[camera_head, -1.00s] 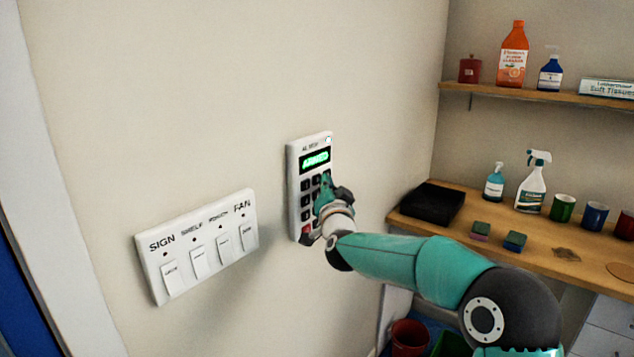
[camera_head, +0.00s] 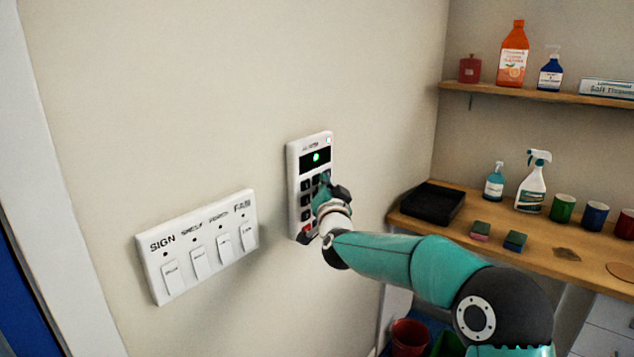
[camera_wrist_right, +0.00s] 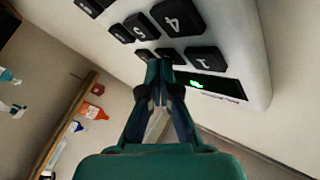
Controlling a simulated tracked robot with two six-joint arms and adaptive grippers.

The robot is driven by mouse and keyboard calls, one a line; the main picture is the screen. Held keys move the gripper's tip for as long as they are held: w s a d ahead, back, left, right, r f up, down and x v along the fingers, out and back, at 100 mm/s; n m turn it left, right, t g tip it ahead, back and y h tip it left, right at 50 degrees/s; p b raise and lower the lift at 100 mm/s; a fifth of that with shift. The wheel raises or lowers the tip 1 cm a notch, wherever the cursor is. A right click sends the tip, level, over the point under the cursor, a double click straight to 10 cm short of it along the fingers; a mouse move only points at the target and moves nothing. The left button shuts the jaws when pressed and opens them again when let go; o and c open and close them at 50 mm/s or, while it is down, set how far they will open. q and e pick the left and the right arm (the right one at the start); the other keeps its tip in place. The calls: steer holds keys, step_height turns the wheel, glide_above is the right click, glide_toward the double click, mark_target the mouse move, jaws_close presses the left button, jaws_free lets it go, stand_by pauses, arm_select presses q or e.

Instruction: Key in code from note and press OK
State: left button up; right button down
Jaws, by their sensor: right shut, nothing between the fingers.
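A white keypad (camera_head: 294,176) is fixed on the wall, with dark keys, a red key at its lower left and a black display (camera_head: 316,158) showing one small green mark. My right gripper (camera_head: 325,180) is shut and empty at the keypad's upper right keys, hiding several of them. In the right wrist view the shut fingertips (camera_wrist_right: 160,66) are at a key beside the 1 key (camera_wrist_right: 205,60) and diagonal to the 4 key (camera_wrist_right: 178,18); whether they touch it I cannot tell. No note with a code shows. My left gripper is out of view.
A white switch panel (camera_head: 205,222) marked SIGN, SHELF and FAN is on the wall left of the keypad. A wooden counter (camera_head: 480,255) with a black tray (camera_head: 432,203), bottles and cups stands right.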

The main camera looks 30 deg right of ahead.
steer(key=shift+s+d+b, duration=0.25)
steer(key=shift+s+b, duration=0.5)
steer(key=s+b, duration=0.1)
steer(key=s+d+b, duration=0.1)
steer(key=s, duration=0.1)
steer(key=s+d+b, duration=0.1)
steer(key=shift+s+b, duration=0.3)
steer(key=shift+b, duration=0.05)
stand_by(1.7)
